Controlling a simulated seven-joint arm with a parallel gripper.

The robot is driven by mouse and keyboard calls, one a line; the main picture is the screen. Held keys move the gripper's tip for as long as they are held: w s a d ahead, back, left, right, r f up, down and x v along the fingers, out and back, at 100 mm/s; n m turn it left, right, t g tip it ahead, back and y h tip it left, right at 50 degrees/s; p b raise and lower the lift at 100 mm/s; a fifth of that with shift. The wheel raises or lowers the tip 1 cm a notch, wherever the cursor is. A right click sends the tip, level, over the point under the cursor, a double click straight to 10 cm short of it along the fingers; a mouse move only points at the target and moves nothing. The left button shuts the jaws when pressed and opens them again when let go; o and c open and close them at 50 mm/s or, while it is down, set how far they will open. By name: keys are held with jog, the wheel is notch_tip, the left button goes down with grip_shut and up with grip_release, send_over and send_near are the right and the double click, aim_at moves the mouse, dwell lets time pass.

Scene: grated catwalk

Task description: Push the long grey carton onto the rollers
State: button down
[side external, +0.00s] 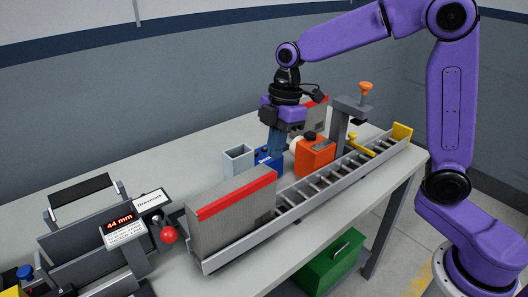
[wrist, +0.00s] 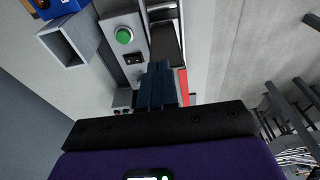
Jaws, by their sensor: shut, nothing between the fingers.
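A grey carton with a red stripe (side external: 232,212) stands upright in the near-left end of the roller track (side external: 330,178); the rollers to its right are bare. A second grey carton with a red edge (side external: 314,120) stands farther back on the table, partly hidden behind my gripper and the orange unit. Which one the task calls long I cannot tell for certain. My gripper (side external: 274,152) points down in front of this rear carton, shut and empty. In the wrist view its blue fingers (wrist: 160,85) are together, beside a red strip (wrist: 184,88); contact cannot be told.
An orange unit (side external: 314,155) stands between my gripper and the track. A grey open box (side external: 238,160) and a blue object (side external: 266,160) stand left of it. A post with an orange knob (side external: 366,88) rises behind the track. A display stand (side external: 122,225) is at left.

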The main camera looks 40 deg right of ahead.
aim_at(238, 181)
jog(key=a, duration=1)
jog(key=shift+a, duration=0.15)
jog(key=shift+s+f, duration=0.1)
jog(key=shift+f, duration=0.8)
jog(key=shift+f, duration=0.1)
jog(key=d, duration=1.7)
jog(key=shift+d, duration=0.25)
jog(key=shift+r, duration=0.2)
notch_tip(238, 181, up, 18)
jog(key=d, duration=0.2)
jog(key=shift+d, duration=0.4)
